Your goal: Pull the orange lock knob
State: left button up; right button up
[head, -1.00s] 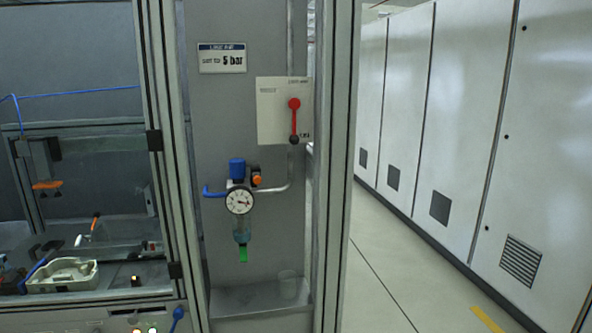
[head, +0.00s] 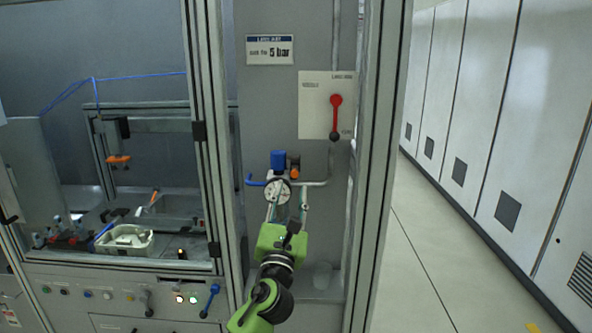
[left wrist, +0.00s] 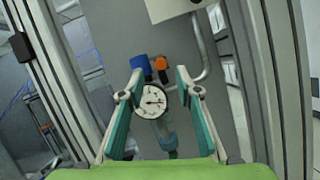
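The orange lock knob (head: 294,173) sits just right of the blue knob (head: 278,160), above the round pressure gauge (head: 277,190) on the grey panel. In the left wrist view the orange knob (left wrist: 161,64) shows beyond the fingertips, with the blue knob (left wrist: 141,68) at its left and the gauge (left wrist: 152,101) below. My left gripper (head: 288,193) is open and empty. Its fingers (left wrist: 158,82) point at the regulator, one on each side of the gauge in the picture. Contact cannot be told. The gripper hides the regulator's bowl in the head view. My right gripper is out of view.
A white plate with a red lever (head: 336,117) is above right of the regulator. A metal pipe (head: 331,165) runs up beside it. Aluminium posts (head: 380,170) frame the panel. A bench with a tray (head: 125,240) is at left. Open floor lies at right.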

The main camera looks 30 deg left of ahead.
aim_at(295, 175)
pick_arm(q)
jog(key=p+x, duration=0.1)
jog(key=x, duration=0.6)
jog(key=shift+w, duration=0.25)
grip_shut()
